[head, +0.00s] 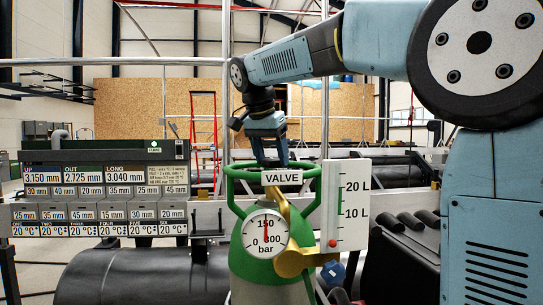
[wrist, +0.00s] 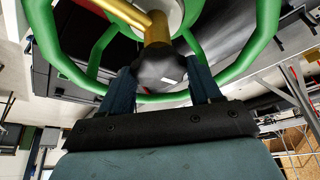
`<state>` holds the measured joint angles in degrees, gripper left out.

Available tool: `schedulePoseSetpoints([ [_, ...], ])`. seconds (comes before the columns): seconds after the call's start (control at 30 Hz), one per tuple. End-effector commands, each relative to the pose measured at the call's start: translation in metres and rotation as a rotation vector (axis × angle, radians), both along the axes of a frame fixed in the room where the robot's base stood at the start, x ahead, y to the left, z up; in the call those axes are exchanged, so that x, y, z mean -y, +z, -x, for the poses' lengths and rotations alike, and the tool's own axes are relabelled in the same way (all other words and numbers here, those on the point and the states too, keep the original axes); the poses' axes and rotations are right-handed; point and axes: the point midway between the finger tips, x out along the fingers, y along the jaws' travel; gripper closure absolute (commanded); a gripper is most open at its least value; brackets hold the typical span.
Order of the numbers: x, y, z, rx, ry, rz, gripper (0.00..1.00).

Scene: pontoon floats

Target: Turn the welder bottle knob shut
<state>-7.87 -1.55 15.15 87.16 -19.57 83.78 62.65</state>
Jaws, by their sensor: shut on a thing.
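The welder bottle (head: 272,288) is green on top and grey below, upright, with a green guard ring (head: 235,172) around its brass valve (head: 284,212). My gripper (head: 271,163) reaches down into the ring from above, behind the VALVE label (head: 282,178). In the wrist view, my gripper (wrist: 162,82) has one finger on each side of the dark knob (wrist: 160,66) at the end of the brass stem and is shut on it. The knob is hidden in the head view. The gauge (head: 265,234) in bar has its red needle pointing up, near 150.
A white flow scale (head: 346,205) marked 10 L and 20 L stands right of the valve, its red ball low. A rack of labelled bins (head: 98,190) is at left, above a black float (head: 140,276). Railings run behind the bottle.

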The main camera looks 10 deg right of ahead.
Motion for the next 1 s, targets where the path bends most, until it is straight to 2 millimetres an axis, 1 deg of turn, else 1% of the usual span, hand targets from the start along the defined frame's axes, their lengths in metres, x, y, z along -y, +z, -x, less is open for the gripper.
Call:
schedulePoseSetpoints([
  [0.3, -0.0014, -0.0008, -0.0009, -0.001, -0.097, -0.002, 0.68],
  [0.77, -0.0012, -0.0014, -0.0007, -0.003, -0.112, -0.001, 0.68],
  [0.8, -0.0012, -0.0015, -0.0008, -0.003, -0.112, -0.001, 0.36],
  [1.0, -0.0009, -0.001, -0.0007, -0.002, -0.112, 0.0, 0.17],
])
